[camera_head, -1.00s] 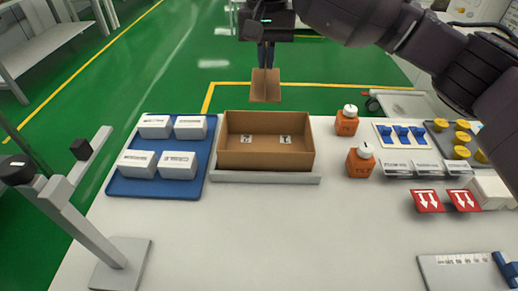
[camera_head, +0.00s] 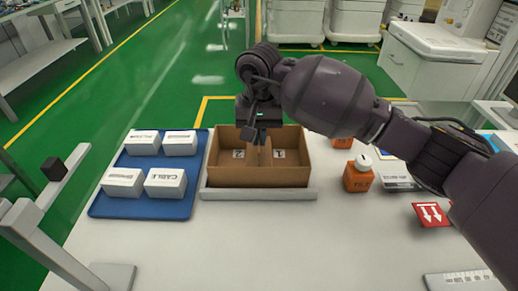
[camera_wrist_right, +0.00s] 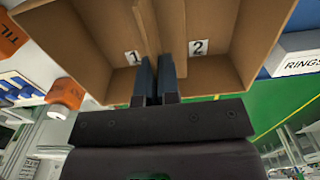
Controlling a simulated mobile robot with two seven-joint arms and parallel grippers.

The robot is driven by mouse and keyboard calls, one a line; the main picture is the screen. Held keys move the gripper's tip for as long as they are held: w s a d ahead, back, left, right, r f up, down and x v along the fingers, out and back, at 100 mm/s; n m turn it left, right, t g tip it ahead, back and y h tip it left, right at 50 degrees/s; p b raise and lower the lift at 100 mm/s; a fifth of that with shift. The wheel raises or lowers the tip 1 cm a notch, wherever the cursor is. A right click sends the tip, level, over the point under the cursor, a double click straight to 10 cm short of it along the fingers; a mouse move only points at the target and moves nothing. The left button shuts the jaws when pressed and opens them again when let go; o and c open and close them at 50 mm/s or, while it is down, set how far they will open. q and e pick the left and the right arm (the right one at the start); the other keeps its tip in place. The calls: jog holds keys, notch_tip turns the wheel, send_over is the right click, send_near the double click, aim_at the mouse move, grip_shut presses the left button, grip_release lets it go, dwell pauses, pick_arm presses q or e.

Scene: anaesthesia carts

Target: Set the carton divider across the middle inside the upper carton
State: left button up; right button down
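The upper carton (camera_head: 230,177) is an open brown box on the white table. It shows two floor labels, 1 and 2. My right gripper (camera_head: 258,138) is over the carton's middle, its fingers pointing down. It is shut on the brown carton divider (camera_head: 265,156), which stands upright inside the carton between the two labels. In the right wrist view the divider (camera_wrist_right: 171,24) runs between labels 1 and 2, with the right gripper's fingers (camera_wrist_right: 156,80) close together on it. Whether its lower edge touches the floor is hidden. My left gripper is out of view.
A blue tray (camera_head: 186,207) with several white boxes lies left of the carton. A grey ledge (camera_head: 260,194) runs along the carton's front. The table's front middle is clear.

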notch_tip(320, 180, down, 4)
jog(key=shift+f+b, duration=0.25)
jog(key=shift+b, duration=0.1)
jog(key=shift+r, duration=0.15)
jog(key=c, duration=1.3)
grip_release()
jog(key=shift+c, duration=0.2)
